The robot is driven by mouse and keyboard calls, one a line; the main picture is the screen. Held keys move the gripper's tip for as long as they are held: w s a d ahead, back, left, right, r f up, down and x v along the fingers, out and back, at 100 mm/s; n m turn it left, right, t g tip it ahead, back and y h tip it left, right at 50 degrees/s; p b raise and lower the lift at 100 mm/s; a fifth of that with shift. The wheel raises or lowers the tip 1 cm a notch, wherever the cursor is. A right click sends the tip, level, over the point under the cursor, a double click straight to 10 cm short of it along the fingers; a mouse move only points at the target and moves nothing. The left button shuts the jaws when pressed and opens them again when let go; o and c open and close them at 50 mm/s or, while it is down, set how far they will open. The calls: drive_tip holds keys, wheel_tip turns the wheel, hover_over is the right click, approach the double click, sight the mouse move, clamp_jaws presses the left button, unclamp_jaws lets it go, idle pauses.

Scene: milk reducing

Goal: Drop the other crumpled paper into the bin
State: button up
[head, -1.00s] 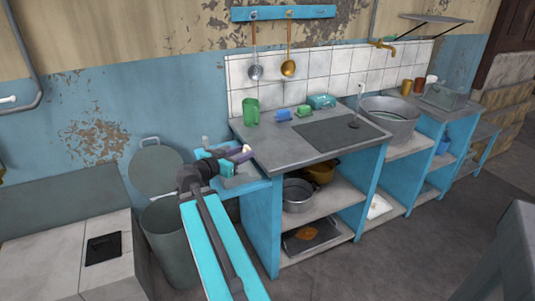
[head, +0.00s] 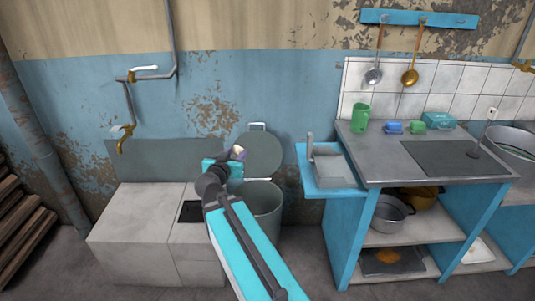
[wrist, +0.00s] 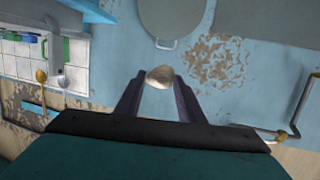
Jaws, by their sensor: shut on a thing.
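My gripper (head: 236,154) is shut on a small pale crumpled paper (wrist: 160,77), which sits between the two fingertips in the wrist view. In the head view the paper (head: 238,149) shows as a small light spot at the fingers. The grey bin (head: 265,206) stands on the floor against the blue wall, with its round lid (head: 264,152) raised behind it. My gripper is up and to the left of the bin's opening in the head view. My arm hides part of the bin, and its inside is not clearly visible.
A grey concrete block (head: 135,225) with a dark square drain is left of the bin, under a brass tap (head: 123,143). A blue side shelf (head: 335,178) and the grey counter (head: 385,155) with cups stand to the right.

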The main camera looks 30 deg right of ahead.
drive_tip(key=w+a+r+n+t+y, duration=0.1)
drive_tip(key=w+a+r+n+y, duration=0.1)
drive_tip(key=a, duration=0.5)
drive_tip(key=w+a+r+n+t+y, duration=0.2)
drive_tip(key=a+r+n+y, duration=0.1)
drive_tip(key=a, duration=0.5)
drive_tip(key=w+a+r+n+t+y, duration=0.2)
drive_tip(key=w+a+r+n+y, duration=0.1)
drive_tip(key=a+y, duration=0.3)
drive_tip(key=shift+a+r+n, duration=0.25)
drive_tip(key=shift+a+n, duration=0.35)
drive_tip(key=shift+a, duration=0.05)
drive_tip(key=shift+w, duration=0.1)
